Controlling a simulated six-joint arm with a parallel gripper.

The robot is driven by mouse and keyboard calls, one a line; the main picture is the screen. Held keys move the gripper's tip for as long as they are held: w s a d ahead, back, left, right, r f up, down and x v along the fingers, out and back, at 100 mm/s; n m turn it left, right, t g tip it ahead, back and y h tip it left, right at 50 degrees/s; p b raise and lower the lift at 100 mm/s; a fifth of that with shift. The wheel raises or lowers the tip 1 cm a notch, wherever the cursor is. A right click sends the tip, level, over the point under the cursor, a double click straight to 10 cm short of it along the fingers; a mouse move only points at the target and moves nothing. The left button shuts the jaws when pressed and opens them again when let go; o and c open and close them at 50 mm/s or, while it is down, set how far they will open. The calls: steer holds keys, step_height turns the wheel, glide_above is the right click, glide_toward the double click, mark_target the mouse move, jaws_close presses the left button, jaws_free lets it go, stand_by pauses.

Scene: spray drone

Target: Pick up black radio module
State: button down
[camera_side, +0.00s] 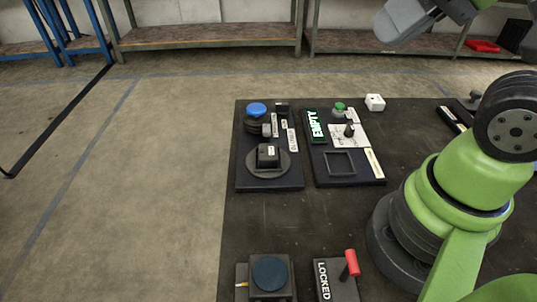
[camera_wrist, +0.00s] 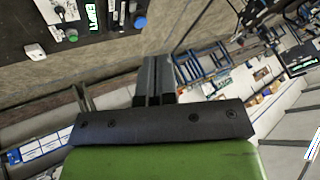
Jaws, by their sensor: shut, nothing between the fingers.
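A black block with a small pale label, which looks like the black radio module (camera_side: 268,155), sits on a round grey disc (camera_side: 285,168) on the left dark panel in the side view. I cannot make the module out clearly in the wrist view. My gripper (camera_wrist: 156,62) is shut and empty in the wrist view, its two dark fingers together. It is well away from the module, held up in the air. The side view shows my arm at the right, but not my fingertips.
Above the module is a blue knob (camera_side: 257,109). The right panel holds a lit EMPTY sign (camera_side: 316,124), a green button (camera_side: 339,106) and a square frame (camera_side: 341,163). A white cube (camera_side: 375,102) stands behind. A red lever (camera_side: 352,262) stands beside a LOCKED sign (camera_side: 322,280) in front.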

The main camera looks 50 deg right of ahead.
steer(key=c, duration=1.8)
jaws_free()
steer(key=o, duration=1.3)
steer(key=n+g+h, duration=0.2)
steer(key=n+g, duration=0.5)
steer(key=n, duration=2.4)
glide_above(268, 151)
step_height(268, 151, down, 22)
steer(key=shift+w+d+r, duration=0.1)
steer(key=shift+f, duration=3.1)
